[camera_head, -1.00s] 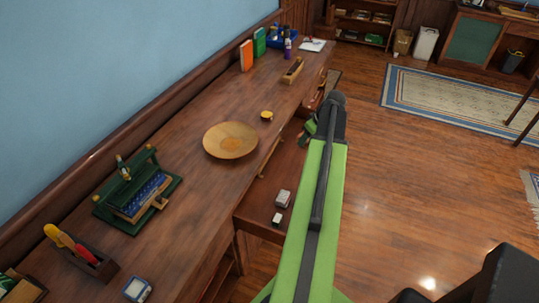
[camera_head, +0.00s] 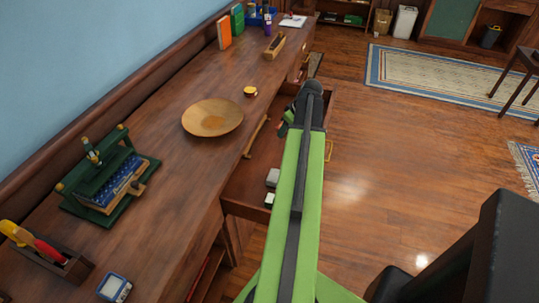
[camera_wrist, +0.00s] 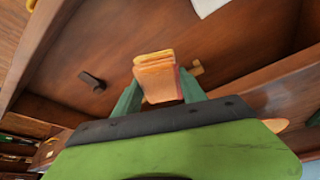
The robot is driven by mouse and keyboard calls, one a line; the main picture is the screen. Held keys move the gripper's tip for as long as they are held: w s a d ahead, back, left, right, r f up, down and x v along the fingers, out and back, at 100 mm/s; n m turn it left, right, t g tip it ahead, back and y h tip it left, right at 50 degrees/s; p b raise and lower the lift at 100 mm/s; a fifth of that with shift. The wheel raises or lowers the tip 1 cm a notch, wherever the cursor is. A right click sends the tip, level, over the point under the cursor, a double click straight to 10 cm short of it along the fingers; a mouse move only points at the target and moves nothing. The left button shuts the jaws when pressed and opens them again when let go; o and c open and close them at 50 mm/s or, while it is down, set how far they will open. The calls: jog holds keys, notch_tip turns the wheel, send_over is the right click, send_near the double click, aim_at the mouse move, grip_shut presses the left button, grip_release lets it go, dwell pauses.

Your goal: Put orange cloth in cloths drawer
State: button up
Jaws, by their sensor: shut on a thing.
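The orange cloth (camera_wrist: 157,78) is a small folded block in the wrist view, with a reddish lower part. My gripper (camera_wrist: 155,92) has its green fingers shut on either side of it. In the head view, my gripper (camera_head: 287,122) is over an open wooden drawer (camera_head: 247,183) beside the desk, and the cloth cannot be made out there. In the wrist view, the cloth shows above a brown wooden drawer floor (camera_wrist: 120,45). I cannot tell how high it is. No label on the drawer is readable.
Small grey and white items (camera_head: 272,178) lie in the drawer. A dark object (camera_wrist: 92,81) and a white piece (camera_wrist: 208,5) show in the wrist view. The desk (camera_head: 165,165) holds a wooden bowl (camera_head: 212,118) and a green press (camera_head: 108,178). Floor to the right is open.

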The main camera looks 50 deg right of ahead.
notch_tip(320, 180, down, 15)
jog(key=b, duration=1.2)
jog(key=shift+a+r, duration=0.15)
jog(key=shift+r+p, duration=0.25)
jog(key=shift+p, duration=0.05)
jog(key=shift+f, duration=0.2)
jog(key=o, duration=1.2)
jog(key=shift+r, duration=0.1)
